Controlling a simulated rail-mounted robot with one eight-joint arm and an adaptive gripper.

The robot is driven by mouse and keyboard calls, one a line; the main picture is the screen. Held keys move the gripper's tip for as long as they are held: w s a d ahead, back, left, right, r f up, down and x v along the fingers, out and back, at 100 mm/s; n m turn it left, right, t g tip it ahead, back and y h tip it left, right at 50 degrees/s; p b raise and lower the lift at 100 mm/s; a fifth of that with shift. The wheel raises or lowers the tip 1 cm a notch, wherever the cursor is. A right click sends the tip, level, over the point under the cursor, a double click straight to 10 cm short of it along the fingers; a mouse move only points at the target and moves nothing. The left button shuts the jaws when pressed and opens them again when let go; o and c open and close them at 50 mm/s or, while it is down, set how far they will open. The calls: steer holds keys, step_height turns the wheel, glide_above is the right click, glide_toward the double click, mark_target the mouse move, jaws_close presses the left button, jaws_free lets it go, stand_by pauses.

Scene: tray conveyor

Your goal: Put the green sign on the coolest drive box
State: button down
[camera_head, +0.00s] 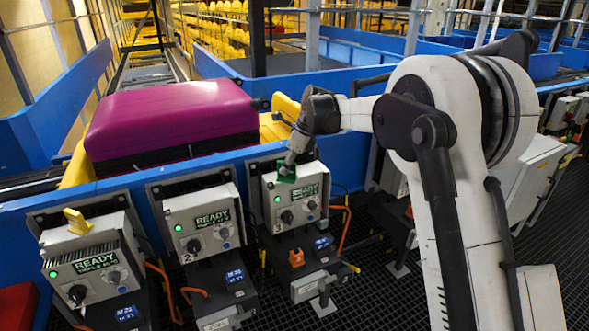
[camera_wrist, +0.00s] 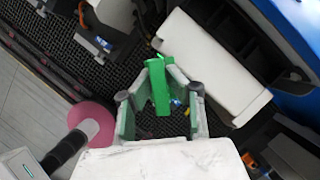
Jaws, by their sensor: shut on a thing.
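My gripper (camera_head: 290,160) is shut on the green sign (camera_head: 287,176), at the top front edge of the drive box marked 3 (camera_head: 309,179). In the wrist view, the green sign (camera_wrist: 161,88) stands between the fingers of my gripper (camera_wrist: 160,98), over dark grating and beside a white box (camera_wrist: 208,62). I cannot tell if the sign touches the box. The drive box marked 2 (camera_head: 186,209) is in the middle and another drive box (camera_head: 70,239) at left. All three displays read READY; their small temperature lines are too small to read surely.
A yellow arrow-shaped sign (camera_head: 77,221) stands on the left box. An orange piece (camera_head: 296,258) sits below box 3. Orange cables hang beside the boxes. A purple case (camera_head: 172,116) lies on the conveyor behind them, beyond a blue side wall (camera_head: 345,158).

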steer(key=w+a+r+m+t+p, duration=0.1)
steer(key=w+a+r+m+t, duration=0.1)
steer(key=a+r+m, duration=0.45)
steer(key=n+p, duration=0.1)
steer(key=p, duration=0.1)
glide_toward(295, 161)
steer(key=shift+h, duration=0.4)
steer(key=s+a, duration=0.1)
steer(key=s+a+f, duration=0.1)
steer(key=s+a, duration=0.1)
steer(key=shift+a+f, duration=0.1)
steer(key=shift+a, duration=0.15)
steer(key=shift+f+p, duration=0.3)
steer(key=shift+f, duration=1.7)
steer(key=shift+f, duration=0.2)
steer(key=c, duration=1.7)
jaws_free()
steer(key=shift+r, duration=0.15)
